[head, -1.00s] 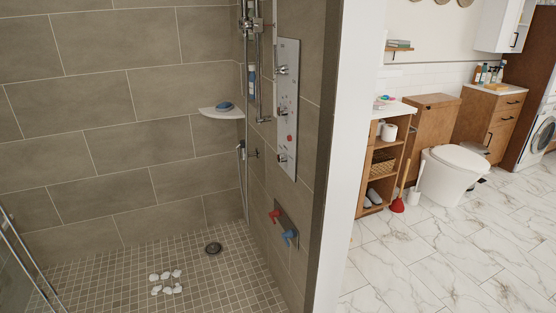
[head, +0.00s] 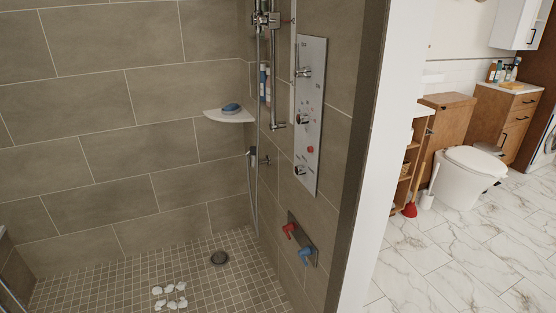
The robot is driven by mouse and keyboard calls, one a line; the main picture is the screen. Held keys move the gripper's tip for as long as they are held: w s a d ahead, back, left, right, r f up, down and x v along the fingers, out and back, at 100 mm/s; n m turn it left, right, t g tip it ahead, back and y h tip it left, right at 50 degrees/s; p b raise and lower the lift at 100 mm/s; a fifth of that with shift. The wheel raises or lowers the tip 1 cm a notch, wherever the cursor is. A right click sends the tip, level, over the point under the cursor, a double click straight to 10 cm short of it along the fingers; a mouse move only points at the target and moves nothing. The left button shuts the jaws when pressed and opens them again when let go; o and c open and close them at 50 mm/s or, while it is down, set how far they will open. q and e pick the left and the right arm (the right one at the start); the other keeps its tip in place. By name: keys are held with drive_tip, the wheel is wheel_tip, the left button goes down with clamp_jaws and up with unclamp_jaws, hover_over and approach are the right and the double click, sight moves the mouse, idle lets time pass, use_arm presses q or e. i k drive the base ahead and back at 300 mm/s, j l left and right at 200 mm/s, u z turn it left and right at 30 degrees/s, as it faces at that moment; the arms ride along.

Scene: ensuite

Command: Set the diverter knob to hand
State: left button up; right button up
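A tall grey shower panel (head: 313,140) is mounted on the tiled right wall of the shower. It carries several chrome knobs: an upper one (head: 303,72), a middle one (head: 302,119) and a lower one (head: 300,170). A small red button (head: 310,150) sits between the middle and lower knobs. The markings around the knobs are too small to read, so I cannot tell which is the diverter or how it is set. Neither of my grippers is in view.
Below the panel, a wall plate has a red lever (head: 289,230) and a blue lever (head: 307,252). A corner shelf (head: 230,115) holds a blue item. White pebbles (head: 170,296) and a drain (head: 219,258) are on the shower floor. A white wall edge (head: 377,160) separates the marble floor.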

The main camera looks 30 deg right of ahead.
sight(300, 169)
drive_tip(key=i, duration=2)
drive_tip(key=j+u, duration=0.05)
